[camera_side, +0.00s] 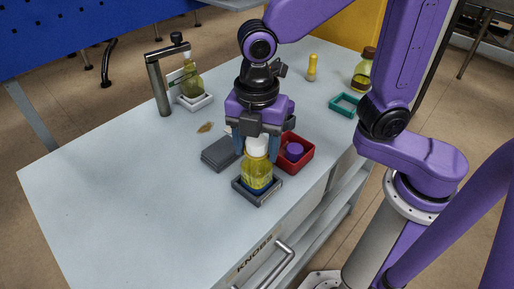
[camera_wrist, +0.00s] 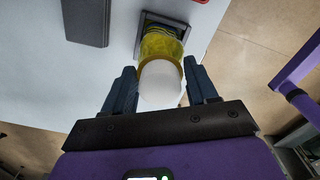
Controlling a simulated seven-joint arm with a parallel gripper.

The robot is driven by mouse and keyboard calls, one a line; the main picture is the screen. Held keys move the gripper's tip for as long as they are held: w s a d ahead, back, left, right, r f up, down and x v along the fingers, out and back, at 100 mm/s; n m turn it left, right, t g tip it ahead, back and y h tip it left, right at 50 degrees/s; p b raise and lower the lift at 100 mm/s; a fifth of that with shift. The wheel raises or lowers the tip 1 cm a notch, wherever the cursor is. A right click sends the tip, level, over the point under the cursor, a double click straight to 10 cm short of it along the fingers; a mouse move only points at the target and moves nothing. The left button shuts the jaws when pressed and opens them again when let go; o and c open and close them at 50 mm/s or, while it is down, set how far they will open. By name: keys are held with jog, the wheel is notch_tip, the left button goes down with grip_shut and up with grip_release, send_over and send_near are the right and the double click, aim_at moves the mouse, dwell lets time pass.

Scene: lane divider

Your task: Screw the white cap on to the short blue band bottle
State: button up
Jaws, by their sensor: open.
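The short bottle (camera_side: 257,175) holds yellow liquid and has a blue band low down. It stands upright in a dark square holder (camera_side: 262,196) near the table's front edge. The white cap (camera_side: 257,146) sits at the bottle's top; I cannot tell how tightly it is seated. My gripper (camera_side: 257,150) is over the bottle, with its fingers on either side of the cap. In the wrist view, the white cap (camera_wrist: 160,82) lies between the two open fingers (camera_wrist: 160,88), with a gap on each side. The yellow bottle body (camera_wrist: 160,45) shows beyond it.
A red tray (camera_side: 308,160) with a purple cap is close at the right. A grey block (camera_side: 218,154) lies at the left. A bottle in a white holder (camera_side: 197,102) beside a metal post, a teal frame (camera_side: 343,105) and a brown-capped bottle (camera_side: 363,72) stand farther back. The table's left is clear.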

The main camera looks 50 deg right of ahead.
jog(key=shift+n, duration=0.9)
jog(key=shift+n, duration=0.8)
jog(key=shift+n, duration=0.9)
jog(key=shift+n, duration=0.8)
jog(key=shift+c, duration=0.4)
